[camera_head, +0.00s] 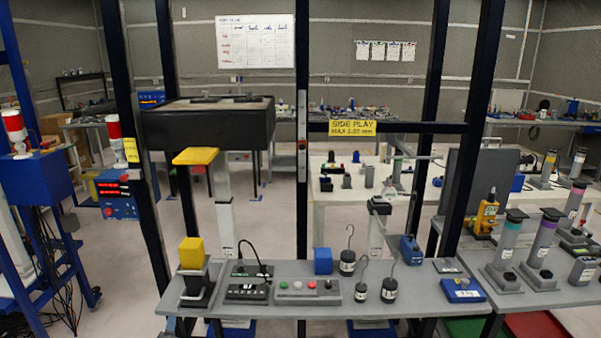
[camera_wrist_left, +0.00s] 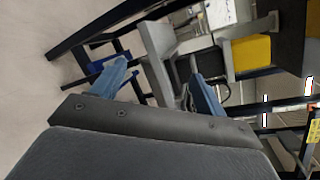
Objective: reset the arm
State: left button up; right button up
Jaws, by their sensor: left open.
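My left gripper (camera_wrist_left: 158,78) shows in the left wrist view. Its two blue-tipped fingers are spread apart, and I see nothing held between them. A yellow block (camera_wrist_left: 251,52) and grey frame parts lie beyond the fingers, in a tilted view. Neither of my arms can be made out in the head view, and my right gripper is in neither view.
A grey bench (camera_head: 410,299) spans the front, with a yellow block (camera_head: 191,251) on a black stand, a button box (camera_head: 308,291) and several hooked weights (camera_head: 389,288). Dark posts (camera_head: 302,100) rise behind it. A blue stand (camera_head: 40,184) is at left. Open floor shows beyond.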

pick_arm(q)
jog(key=s+d+f+n+g+h, duration=0.1)
jog(key=s+d+f+n+g, duration=0.3)
jog(key=s, duration=0.8)
jog(key=s+d+f+n+g+h, duration=0.2)
jog(key=s+d+f+n+g, duration=0.3)
jog(key=s+d+f+n, duration=0.3)
jog(key=s+d+f+n+g+h, duration=0.2)
jog(key=s+d+f+n+g, duration=0.3)
jog(key=s, duration=1.1)
jog(key=d+f+n, duration=0.2)
jog(key=d+n, duration=0.1)
jog(key=d, duration=0.1)
jog(key=shift+d, duration=0.2)
